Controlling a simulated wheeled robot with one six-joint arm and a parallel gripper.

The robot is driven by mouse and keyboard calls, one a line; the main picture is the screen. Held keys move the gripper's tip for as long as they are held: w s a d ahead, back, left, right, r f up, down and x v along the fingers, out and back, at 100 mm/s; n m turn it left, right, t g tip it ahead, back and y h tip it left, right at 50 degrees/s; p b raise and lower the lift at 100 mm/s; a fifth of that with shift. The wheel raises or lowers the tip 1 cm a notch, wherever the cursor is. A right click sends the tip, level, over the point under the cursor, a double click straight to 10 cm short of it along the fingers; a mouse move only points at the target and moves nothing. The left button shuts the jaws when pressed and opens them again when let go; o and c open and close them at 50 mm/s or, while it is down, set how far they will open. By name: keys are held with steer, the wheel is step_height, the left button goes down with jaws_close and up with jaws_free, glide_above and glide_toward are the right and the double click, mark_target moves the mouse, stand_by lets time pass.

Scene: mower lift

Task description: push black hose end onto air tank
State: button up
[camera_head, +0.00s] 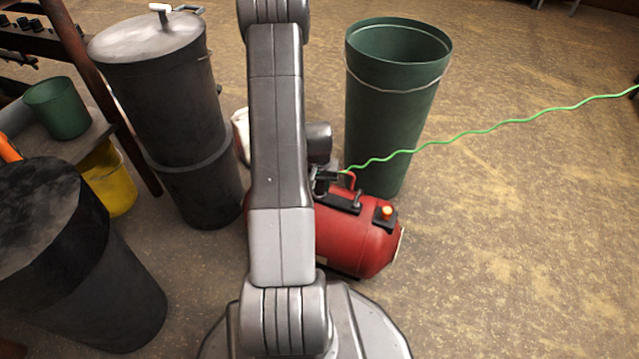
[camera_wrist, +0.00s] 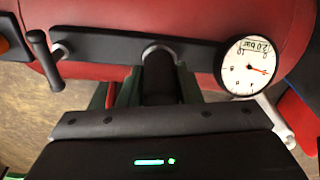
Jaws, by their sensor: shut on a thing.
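The red air tank (camera_head: 365,245) lies on the floor just right of my arm in the head view. Its red shell (camera_wrist: 200,18) and black plate (camera_wrist: 105,47) fill the top of the wrist view. My gripper (camera_wrist: 150,92) is shut on the black hose end (camera_wrist: 160,80), which points at a round grey fitting on the plate. The hose end appears to touch the fitting, but I cannot tell how far it is on. A green coiled hose (camera_head: 480,131) runs from the right edge to my gripper (camera_head: 326,180) over the tank.
A round gauge (camera_wrist: 249,68) reading 2.0 bar sits right of the hose end. A tall green bin (camera_head: 392,115) stands behind the tank. Grey bins (camera_head: 160,90) and a black drum (camera_head: 70,255) stand to the left.

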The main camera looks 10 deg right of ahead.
mark_target(319, 182)
steer(key=o, duration=0.8)
steer(key=shift+f, duration=0.1)
steer(key=shift+c, duration=0.2)
steer(key=shift+s+a+r+p, duration=0.1)
steer(key=shift+s+r+p, duration=0.1)
steer(key=shift+r+p, duration=1.35)
steer(key=shift+s+a+r+p, duration=0.15)
steer(key=shift+r+p, duration=0.65)
steer(key=shift+r, duration=1.3)
steer(key=shift+s+r+p, duration=0.25)
steer(key=shift+r+p, duration=0.95)
steer(key=shift+r, duration=0.65)
steer(key=shift+f, duration=0.1)
steer(key=f+b, duration=0.1)
steer(key=f, duration=0.1)
steer(key=f+b, duration=0.2)
steer(key=f, duration=0.1)
steer(key=f+b, duration=0.2)
steer(key=shift+w+d+f, duration=0.2)
steer(key=shift+w+f, duration=0.05)
steer(key=shift+w, duration=0.15)
steer(key=shift+w+f, duration=0.1)
steer(key=shift+f, duration=0.25)
